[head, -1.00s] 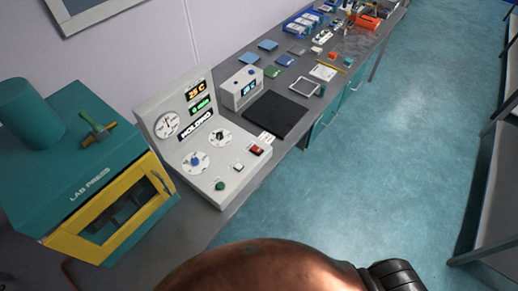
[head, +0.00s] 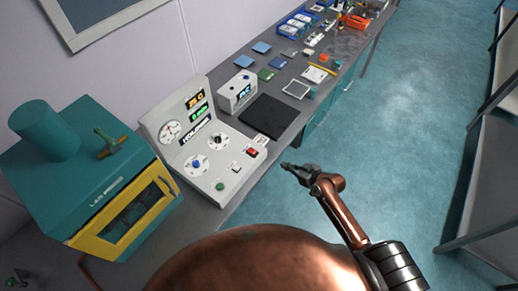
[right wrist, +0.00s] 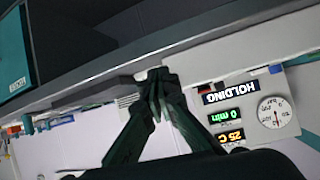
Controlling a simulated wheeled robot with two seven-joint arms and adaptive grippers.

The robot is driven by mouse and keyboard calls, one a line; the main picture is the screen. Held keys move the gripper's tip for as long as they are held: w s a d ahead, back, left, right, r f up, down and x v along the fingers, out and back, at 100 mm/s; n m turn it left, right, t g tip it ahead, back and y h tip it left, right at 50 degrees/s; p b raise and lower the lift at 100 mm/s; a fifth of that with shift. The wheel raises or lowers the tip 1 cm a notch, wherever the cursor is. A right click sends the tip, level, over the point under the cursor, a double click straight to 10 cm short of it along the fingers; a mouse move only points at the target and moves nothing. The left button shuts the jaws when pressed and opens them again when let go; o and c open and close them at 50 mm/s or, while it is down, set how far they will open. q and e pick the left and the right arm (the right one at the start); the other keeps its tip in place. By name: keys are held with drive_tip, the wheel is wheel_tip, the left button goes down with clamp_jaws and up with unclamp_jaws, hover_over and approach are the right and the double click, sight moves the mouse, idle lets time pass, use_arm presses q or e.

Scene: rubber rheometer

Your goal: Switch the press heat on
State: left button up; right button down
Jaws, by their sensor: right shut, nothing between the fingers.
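The grey press control panel (head: 213,165) stands on the bench beside the teal lab press (head: 75,165) with its yellow-framed door. The panel carries a red rocker switch (head: 252,153), a small white switch (head: 236,167), a green button (head: 220,187), a blue knob (head: 196,163) and a dark knob (head: 217,140). My left gripper is out of view.
A small white box with a display (head: 238,92) and a black mat (head: 267,116) lie behind the panel on the bench. Tiles, a frame and blue trays (head: 295,27) stand farther back. The teal floor (head: 400,120) right of the bench is clear.

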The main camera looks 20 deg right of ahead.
drive_tip(key=a+r+n+y, duration=0.1)
drive_tip(key=a+r, duration=0.1)
drive_tip(key=r, duration=0.4)
drive_tip(key=a+r+n+y+p, duration=0.1)
drive_tip(key=a+r, duration=0.2)
drive_tip(key=r, duration=0.3)
drive_tip(key=shift+w+a+r+y, duration=0.25)
drive_tip(key=shift+w+r+y, duration=0.05)
drive_tip(key=shift+r, duration=0.1)
drive_tip(key=shift+w, duration=0.1)
drive_tip(key=p, duration=0.3)
hover_over(259, 157)
drive_tip(key=f, duration=0.3)
drive_tip(key=shift+w+a+f, duration=0.3)
drive_tip(key=shift+a, duration=0.05)
drive_tip(key=f, duration=0.2)
drive_tip(key=shift+s+d+f, duration=0.2)
drive_tip(key=shift+f, duration=0.2)
drive_tip(key=shift+s+d+f, duration=0.1)
drive_tip(key=shift+f, duration=0.65)
